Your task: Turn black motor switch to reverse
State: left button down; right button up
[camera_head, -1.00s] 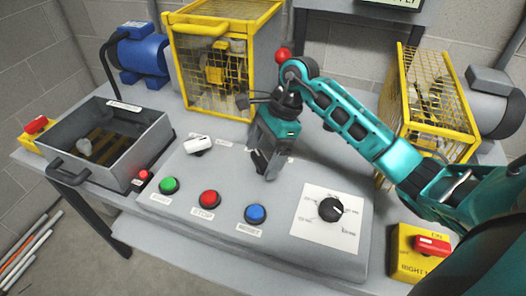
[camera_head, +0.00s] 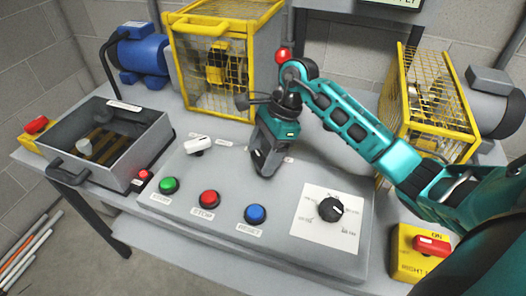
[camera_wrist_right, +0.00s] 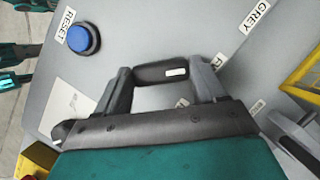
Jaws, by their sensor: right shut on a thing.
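The black motor switch (camera_wrist_right: 160,74) is a dark handle with a white mark at one end. In the right wrist view it lies crosswise between the two fingers of my right gripper (camera_wrist_right: 163,80), which is shut on it. In the head view my right gripper (camera_head: 262,165) points down onto the grey control panel (camera_head: 180,225) and hides the black switch there. Labels beside the switch are partly covered by the fingers, so its setting cannot be read. My left gripper does not show.
A light-handled switch (camera_head: 198,145) stands left of my gripper. Green (camera_head: 169,185), red (camera_head: 209,198) and blue (camera_head: 255,213) buttons line the panel front, with a black dial (camera_head: 330,209) to their right. Yellow cages (camera_head: 222,60) (camera_head: 432,105) stand behind and at right.

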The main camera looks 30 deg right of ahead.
jog(key=m+t, duration=0.1)
jog(key=m, duration=0.1)
jog(key=shift+s+m, duration=0.15)
jog(key=shift+m, duration=0.25)
jog(key=m+t, duration=0.1)
jog(key=m, duration=0.2)
jog(key=m+t+h+b, duration=0.1)
jog(key=m, duration=0.2)
jog(key=shift+s+a, duration=0.1)
jog(key=m+t+h, duration=0.1)
jog(key=m, duration=0.2)
jog(key=shift+a+m+h+b, duration=0.1)
jog(key=shift+m+h+b, duration=0.2)
jog(key=shift+m, duration=0.1)
jog(key=m+h, duration=0.1)
jog(key=m, duration=0.2)
jog(key=shift+a+b, duration=0.1)
jog(key=shift+b, duration=0.3)
jog(key=shift+m+h, duration=0.4)
jog(key=shift+m, duration=0.8)
jog(key=o, duration=1)
